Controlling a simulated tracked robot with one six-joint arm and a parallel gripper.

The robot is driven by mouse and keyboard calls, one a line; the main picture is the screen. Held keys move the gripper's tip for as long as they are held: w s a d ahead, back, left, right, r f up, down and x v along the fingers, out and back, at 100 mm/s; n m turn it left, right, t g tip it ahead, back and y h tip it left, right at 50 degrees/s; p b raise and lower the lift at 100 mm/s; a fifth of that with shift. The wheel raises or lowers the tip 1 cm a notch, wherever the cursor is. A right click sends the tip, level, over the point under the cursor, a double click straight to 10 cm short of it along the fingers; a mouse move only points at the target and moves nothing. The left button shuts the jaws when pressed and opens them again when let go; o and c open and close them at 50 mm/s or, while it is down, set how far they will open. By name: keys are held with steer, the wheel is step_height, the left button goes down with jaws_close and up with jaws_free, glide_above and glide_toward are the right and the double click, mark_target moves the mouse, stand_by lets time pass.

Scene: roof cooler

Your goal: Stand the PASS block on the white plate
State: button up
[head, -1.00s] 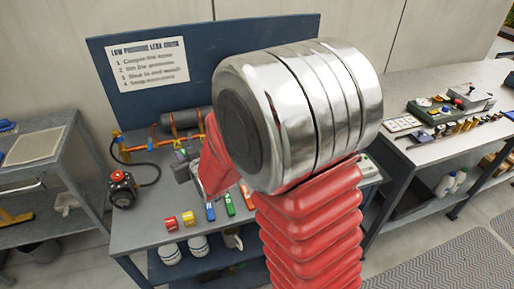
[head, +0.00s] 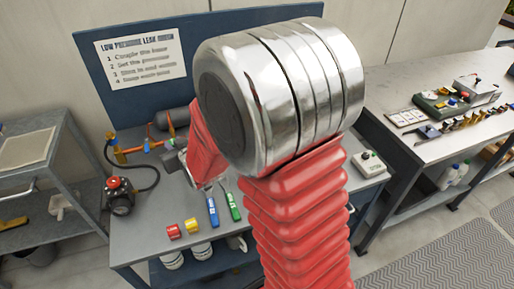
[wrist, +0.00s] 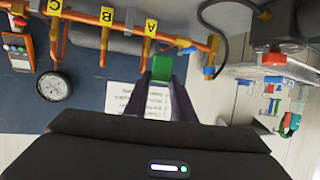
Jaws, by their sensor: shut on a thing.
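A green block (wrist: 162,68) sits between the fingertips of my gripper (wrist: 162,80) in the wrist view. The gripper is shut on it. I take it for the PASS block, but no label on it can be read. In the head view my gripper (head: 176,161) is low over the back left of the bench, near the copper pipes, partly hidden by my red arm. I cannot make out the white plate in either view; my arm hides part of the bench.
Copper pipes tagged A, B and C (wrist: 105,16) and a gauge (wrist: 52,87) are close by. A red-topped black device (head: 120,194) stands left. Blue (head: 212,211), green (head: 233,207), red (head: 174,231) and yellow (head: 191,225) pieces lie at the bench's front.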

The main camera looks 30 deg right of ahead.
steer(key=shift+d, duration=0.35)
steer(key=w+d, duration=0.3)
steer(key=d, duration=1.3)
steer(key=s+d+f+y, duration=0.1)
steer(key=s+d, duration=0.2)
steer(key=d, duration=0.4)
steer(key=s+d+f+n, duration=0.1)
steer(key=s+d, duration=0.2)
steer(key=d, duration=0.4)
steer(key=shift+f+n+y, duration=0.3)
steer(key=shift+f+y, duration=0.1)
steer(key=shift+s+a+f, duration=0.1)
steer(key=shift+f, duration=3.05)
steer(key=shift+f, duration=1.85)
